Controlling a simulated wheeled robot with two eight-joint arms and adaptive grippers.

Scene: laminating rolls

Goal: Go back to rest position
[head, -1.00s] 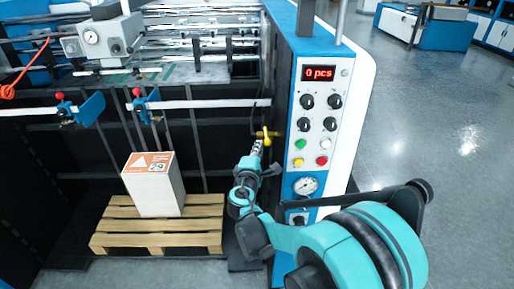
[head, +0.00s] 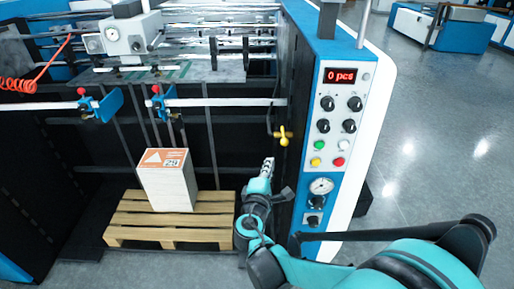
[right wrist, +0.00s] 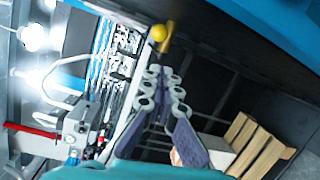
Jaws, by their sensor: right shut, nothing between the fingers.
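My right gripper (head: 267,168) is in front of the dark machine bay, just left of the control panel, with its fingers shut and empty. A yellow valve handle (head: 283,136) on the machine is slightly above and right of the fingertips, apart from them. In the right wrist view my right gripper (right wrist: 166,80) shows its finger links together, and the yellow valve handle (right wrist: 160,35) is beyond the tips. My left gripper is not in view.
The blue and white control panel (head: 333,100) stands close to the right of my arm, its display reading 0 pcs. A box-like stack (head: 168,183) sits on a wooden pallet (head: 130,235) to the left. Open grey floor (head: 440,150) lies to the right.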

